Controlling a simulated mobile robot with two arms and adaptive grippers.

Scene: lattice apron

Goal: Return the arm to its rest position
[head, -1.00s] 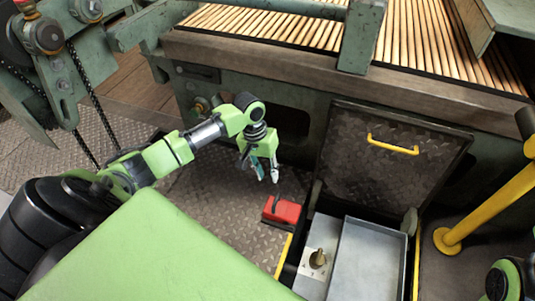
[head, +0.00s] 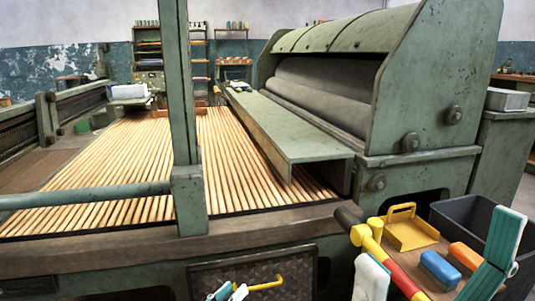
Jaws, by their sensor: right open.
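My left gripper (head: 231,291) shows only its fingertips at the bottom edge of the head view, in front of the raised dark hatch lid (head: 215,272). The rest of it is cut off, and I cannot tell how far its fingers are apart. My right gripper (head: 438,240) is large at the lower right. One finger shows at the left and a long teal-padded finger at the right, spread wide. Nothing is seen held between them. The tray objects show in the gap behind. Most of both arms is out of view.
A dark bin (head: 463,217) stands beyond. The slatted machine bed (head: 110,175) lies ahead.

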